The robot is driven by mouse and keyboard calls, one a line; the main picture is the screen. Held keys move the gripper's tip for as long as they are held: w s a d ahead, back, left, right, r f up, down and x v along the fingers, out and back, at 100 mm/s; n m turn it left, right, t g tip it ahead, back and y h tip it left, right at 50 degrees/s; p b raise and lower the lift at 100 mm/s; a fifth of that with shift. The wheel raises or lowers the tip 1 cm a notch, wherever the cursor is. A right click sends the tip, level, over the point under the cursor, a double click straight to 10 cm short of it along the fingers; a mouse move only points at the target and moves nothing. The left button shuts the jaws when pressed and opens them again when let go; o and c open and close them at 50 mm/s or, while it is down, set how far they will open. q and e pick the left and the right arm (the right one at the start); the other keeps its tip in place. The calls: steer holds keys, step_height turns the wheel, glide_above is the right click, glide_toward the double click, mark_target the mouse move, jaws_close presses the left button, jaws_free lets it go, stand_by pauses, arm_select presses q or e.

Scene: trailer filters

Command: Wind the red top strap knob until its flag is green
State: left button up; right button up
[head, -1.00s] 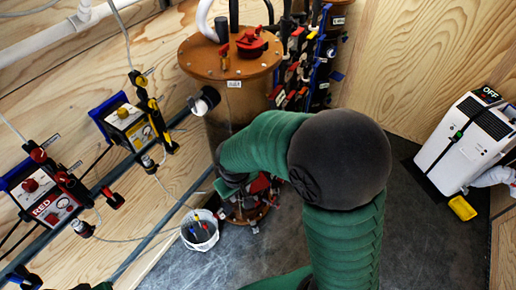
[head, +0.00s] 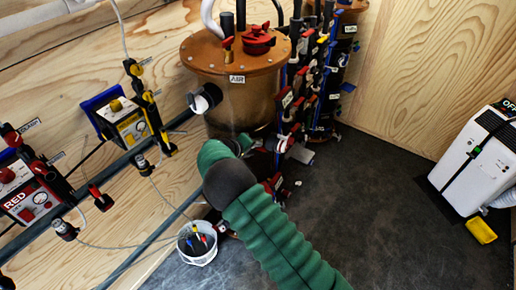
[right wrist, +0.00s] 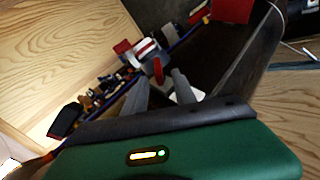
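A unit marked RED (head: 20,200) stands against the wooden wall at the left in the head view. A red knob (head: 12,136) sits on a black clamp above it, and more red knobs sit on its right side. I cannot tell which knob is the top strap one, and I make out no green flag. My right arm reaches to the pipework beside the brown tank, its gripper hardly showing there. In the right wrist view my right gripper (right wrist: 158,78) has its two grey fingers apart, with a red part (right wrist: 158,70) showing between or beyond the tips. My left gripper is out of view.
The brown tank (head: 225,98) with a red top knob (head: 257,40) stands at centre. A yellow unit (head: 128,122) hangs on the wall left of it. A white bucket (head: 200,257) stands on the floor.

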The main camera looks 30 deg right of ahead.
mark_target(258, 149)
steer(key=x, duration=0.3)
steer(key=shift+d+f, duration=0.1)
steer(key=shift+d, duration=0.25)
steer(key=shift+w+d+f, duration=0.15)
steer(key=shift+d+f, duration=0.05)
steer(key=shift+f, duration=0.1)
steer(key=shift+a+r, duration=0.1)
steer(key=shift+a, duration=0.1)
steer(key=shift+c, duration=0.6)
steer(key=shift+d, duration=0.15)
jaws_close()
